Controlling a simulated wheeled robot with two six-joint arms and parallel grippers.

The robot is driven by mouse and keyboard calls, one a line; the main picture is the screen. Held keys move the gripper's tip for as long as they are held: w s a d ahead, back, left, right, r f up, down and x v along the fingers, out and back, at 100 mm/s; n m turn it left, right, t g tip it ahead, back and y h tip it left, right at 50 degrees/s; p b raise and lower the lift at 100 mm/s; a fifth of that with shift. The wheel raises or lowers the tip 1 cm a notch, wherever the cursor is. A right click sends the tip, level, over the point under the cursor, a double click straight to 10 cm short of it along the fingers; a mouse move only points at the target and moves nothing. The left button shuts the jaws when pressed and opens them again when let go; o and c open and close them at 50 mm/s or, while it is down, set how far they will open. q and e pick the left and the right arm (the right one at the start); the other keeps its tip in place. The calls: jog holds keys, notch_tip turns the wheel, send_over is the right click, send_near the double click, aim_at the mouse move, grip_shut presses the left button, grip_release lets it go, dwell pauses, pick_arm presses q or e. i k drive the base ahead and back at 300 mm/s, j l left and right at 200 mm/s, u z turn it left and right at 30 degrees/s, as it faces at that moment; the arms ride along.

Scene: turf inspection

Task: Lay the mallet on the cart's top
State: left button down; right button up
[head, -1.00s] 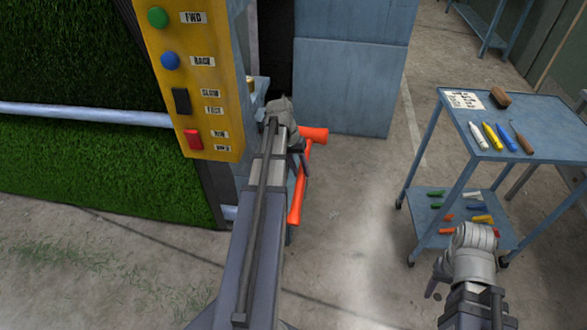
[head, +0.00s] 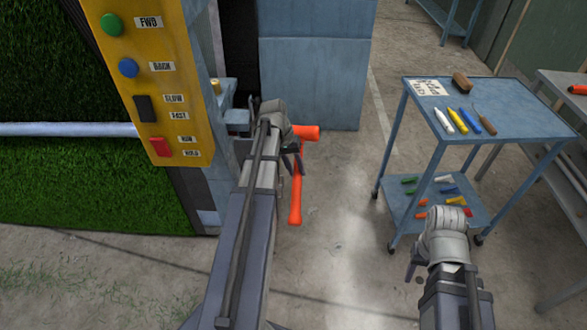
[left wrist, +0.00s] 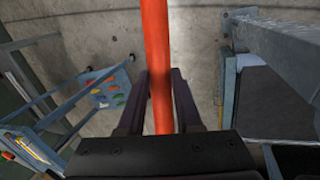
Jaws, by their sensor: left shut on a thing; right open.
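The orange-red mallet (head: 295,200) hangs in the air in the head view, its handle pointing down the picture. My left gripper (head: 292,165) is shut on it, partly hidden behind my own arm. In the left wrist view the mallet's orange shaft (left wrist: 158,70) runs between the two dark fingers (left wrist: 160,105). The blue cart (head: 520,97) stands to the right, apart from the mallet. My right gripper (head: 418,272) is open, low in front of the cart; its fingers show only partly.
On the cart's top are a paper sheet (head: 428,87), a brown brush (head: 462,82), several markers and a wooden-handled tool (head: 487,122); its back right part is bare. Coloured pieces lie on the lower shelf. A yellow button panel (head: 190,110) stands left. A grey bench (head: 560,85) is far right.

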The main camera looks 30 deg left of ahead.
aim_at(508, 108)
jog(key=i+l+z, duration=0.1)
jog(key=z, duration=0.4)
jog(key=i+l+z, duration=0.15)
jog(key=z, duration=0.35)
jog(key=i+z, duration=0.1)
jog(key=z, duration=0.35)
jog(key=i+l+z, duration=0.15)
jog(key=i+z, duration=0.2)
jog(key=i+u, duration=0.35)
jog(key=i+l+u, duration=0.2)
jog(key=i+u, duration=0.15)
